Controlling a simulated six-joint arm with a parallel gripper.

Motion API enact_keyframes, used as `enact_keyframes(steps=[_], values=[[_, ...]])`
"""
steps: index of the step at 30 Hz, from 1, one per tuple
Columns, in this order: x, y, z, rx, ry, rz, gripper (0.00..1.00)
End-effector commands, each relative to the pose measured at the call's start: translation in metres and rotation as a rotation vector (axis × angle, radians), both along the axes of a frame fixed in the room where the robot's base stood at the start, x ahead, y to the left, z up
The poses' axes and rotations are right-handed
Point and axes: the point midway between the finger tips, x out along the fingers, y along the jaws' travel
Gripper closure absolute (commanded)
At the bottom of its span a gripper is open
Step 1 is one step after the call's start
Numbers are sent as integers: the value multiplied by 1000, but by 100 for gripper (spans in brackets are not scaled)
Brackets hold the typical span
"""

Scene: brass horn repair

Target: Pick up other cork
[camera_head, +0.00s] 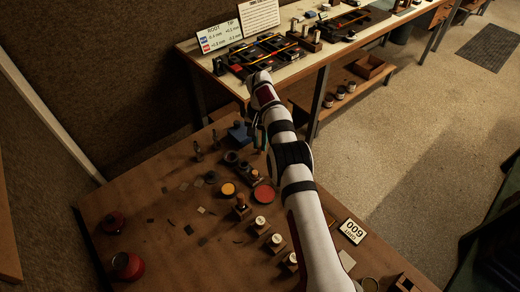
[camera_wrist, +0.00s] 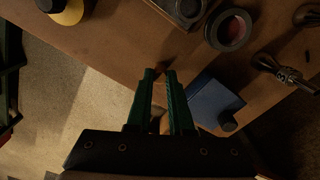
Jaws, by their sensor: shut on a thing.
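My gripper (camera_wrist: 159,74) points away from the camera in the wrist view, its two green fingers close together with a narrow gap. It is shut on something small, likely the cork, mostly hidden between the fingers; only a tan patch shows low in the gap. In the head view my gripper (camera_head: 257,124) hangs near the far edge of the brown table (camera_head: 165,225), beside a blue block (camera_head: 240,132). The blue block also shows in the wrist view (camera_wrist: 208,102), right of the fingers, with a dark round piece at its corner. I cannot make out another cork.
A round dark cup (camera_wrist: 230,29) lies beyond the fingers. A red dish (camera_head: 264,196), an orange-topped pot (camera_head: 228,189) and several small wooden stands occupy the table's middle. Red pots (camera_head: 127,265) stand at left. A second bench (camera_head: 300,68) with tools stands behind.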

Motion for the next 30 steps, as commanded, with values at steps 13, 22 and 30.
enact_keyframes(steps=[13, 22, 30], values=[[0, 0, 4, 0, -1, 0, 100], [0, 0, 29, 0, -1, 0, 100], [0, 0, 52, 0, -2, 0, 100]])
